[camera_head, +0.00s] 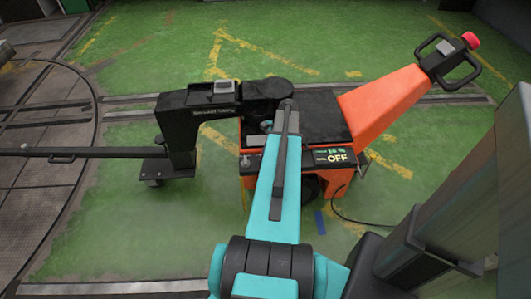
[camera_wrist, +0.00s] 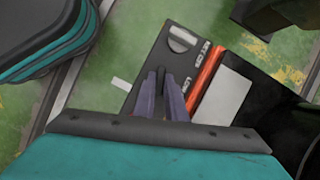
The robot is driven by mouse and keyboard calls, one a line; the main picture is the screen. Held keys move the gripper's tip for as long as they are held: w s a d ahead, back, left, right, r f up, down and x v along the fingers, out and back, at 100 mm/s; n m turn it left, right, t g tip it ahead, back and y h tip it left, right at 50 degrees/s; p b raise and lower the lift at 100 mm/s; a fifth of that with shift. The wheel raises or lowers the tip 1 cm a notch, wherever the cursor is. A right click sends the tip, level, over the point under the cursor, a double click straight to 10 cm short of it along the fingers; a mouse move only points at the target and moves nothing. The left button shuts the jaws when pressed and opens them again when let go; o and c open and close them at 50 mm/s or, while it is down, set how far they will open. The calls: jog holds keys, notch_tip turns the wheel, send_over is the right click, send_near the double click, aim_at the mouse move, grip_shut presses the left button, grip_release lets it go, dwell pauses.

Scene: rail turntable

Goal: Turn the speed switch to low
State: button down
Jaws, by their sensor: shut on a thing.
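The control panel (camera_wrist: 190,62) is a dark plate on the orange tug (camera_head: 385,105). In the wrist view my gripper (camera_wrist: 157,74) points down at the panel, its two fingers close together beside the lettering that seems to read LOW. They are shut on the speed switch, which they hide; its setting cannot be read. A round light knob (camera_wrist: 181,39) sits further up the panel beside the KEY lettering. In the head view my teal arm covers the fingers and the switch. The display (camera_head: 335,156) shows 66 % and OFF.
A black coupling arm (camera_head: 178,130) stands left of the tug, with a long bar (camera_head: 90,152) running left towards the turntable (camera_head: 40,180). The tug's tiller handle (camera_head: 448,62) with a red button rises at the right. Green floor is clear behind the tug.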

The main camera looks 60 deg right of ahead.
jog(key=n+p, duration=0.1)
jog(key=n, duration=0.1)
jog(key=n+g+p, duration=0.1)
jog(key=shift+w+d+r+n, duration=0.1)
jog(key=shift+d+r+n, duration=0.1)
jog(key=shift+n, duration=0.2)
jog(key=n+g+p, duration=0.1)
jog(key=n+p, duration=0.1)
jog(key=n, duration=0.1)
jog(key=shift+w+n+g+y, duration=0.15)
jog(key=shift+n+g+y, duration=0.15)
jog(key=shift+g, duration=0.1)
jog(key=n+g+p, duration=0.1)
jog(key=n, duration=0.2)
jog(key=shift+w+f+n+p, duration=0.1)
jog(key=shift+n+p, duration=0.2)
jog(key=shift+p, duration=0.05)
jog(key=shift+w+a+n+g+h+p, duration=0.1)
jog(key=shift+n+g+h+p, duration=0.2)
jog(key=shift+n, duration=0.5)
jog(key=shift+a+n+g+h+p, duration=0.1)
jog(key=shift+n+g, duration=0.3)
jog(key=shift+n, duration=0.4)
jog(key=c, duration=1.8)
grip_release()
